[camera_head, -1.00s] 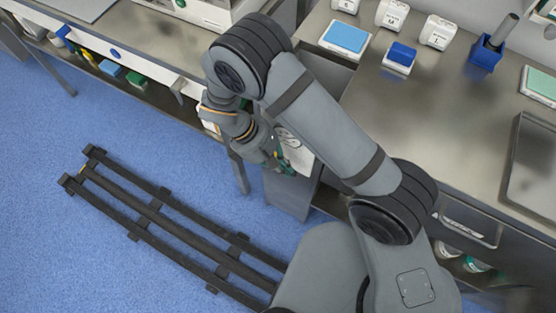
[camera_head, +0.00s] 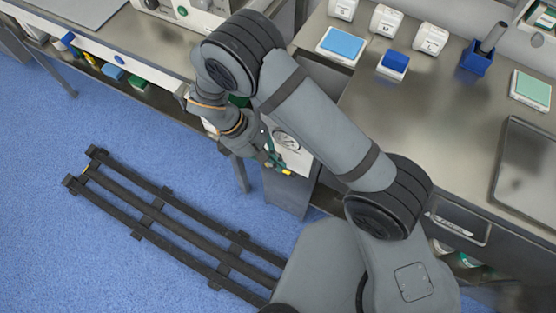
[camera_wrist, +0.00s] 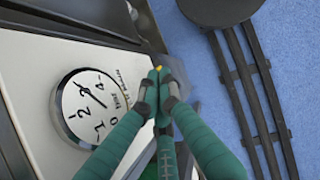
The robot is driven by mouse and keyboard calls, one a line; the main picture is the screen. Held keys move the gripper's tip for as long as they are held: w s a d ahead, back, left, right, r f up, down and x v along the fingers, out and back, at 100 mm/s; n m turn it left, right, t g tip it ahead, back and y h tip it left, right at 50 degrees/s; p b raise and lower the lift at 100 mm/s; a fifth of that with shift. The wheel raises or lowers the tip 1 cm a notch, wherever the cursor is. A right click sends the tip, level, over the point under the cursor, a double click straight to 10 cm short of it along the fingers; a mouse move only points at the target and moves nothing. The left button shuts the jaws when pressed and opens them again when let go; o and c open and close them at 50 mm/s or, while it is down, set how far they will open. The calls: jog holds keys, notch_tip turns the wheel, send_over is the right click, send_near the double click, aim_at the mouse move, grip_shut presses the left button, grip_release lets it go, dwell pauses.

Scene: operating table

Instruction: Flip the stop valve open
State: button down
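A white panel with a round dial gauge (camera_wrist: 92,106) stands beside my gripper in the wrist view; the gauge also shows in the head view (camera_head: 286,141). My gripper (camera_wrist: 159,84) has green fingers that come together at the tips. A small yellow piece (camera_wrist: 159,68) shows right at the tips, and in the head view (camera_head: 287,172) it is by the panel's lower edge. It may be the stop valve's handle; I cannot tell whether the tips touch it. The rest of the valve is hidden or too small to make out.
The panel sits in the side of a metal bench (camera_head: 430,130) carrying white dispensers, blue boxes and a tray. A black rail (camera_head: 160,215) lies on the blue floor. The floor in front of the panel is open.

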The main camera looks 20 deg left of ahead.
notch_tip(320, 180, up, 9)
jog(key=s+d, duration=0.1)
jog(key=shift+s+d, duration=0.2)
jog(key=shift+d, duration=0.05)
jog(key=shift+f, duration=0.1)
